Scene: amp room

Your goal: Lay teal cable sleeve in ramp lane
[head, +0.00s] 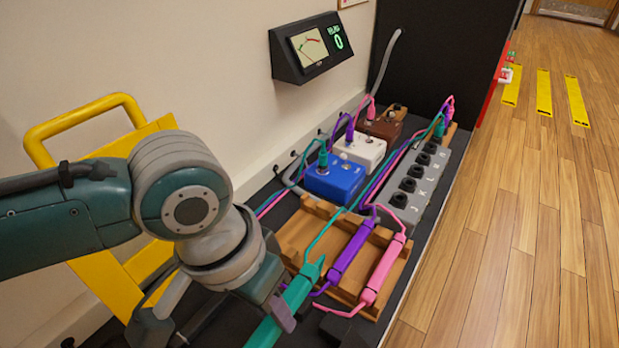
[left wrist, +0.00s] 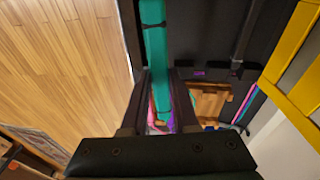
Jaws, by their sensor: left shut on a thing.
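The teal cable sleeve (head: 297,291) is held by my left gripper (head: 281,313), at the near left end of the wooden ramp (head: 290,236). In the left wrist view the teal sleeve (left wrist: 155,55) runs between the two fingers. A thin teal cable leads from its far end across the ramp's left part toward the pedals. A purple sleeve (head: 351,250) and a pink sleeve (head: 385,268) lie side by side in the ramp's middle and right. The left part of the ramp shows bare wood under the teal cable. My right gripper is not in view.
Blue (head: 337,180), white (head: 360,151) and brown (head: 384,123) pedals stand behind the ramp. A grey strip of sockets (head: 410,185) runs at their right. A meter (head: 309,48) hangs on the wall. A yellow frame (head: 105,190) stands left, beyond my arm.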

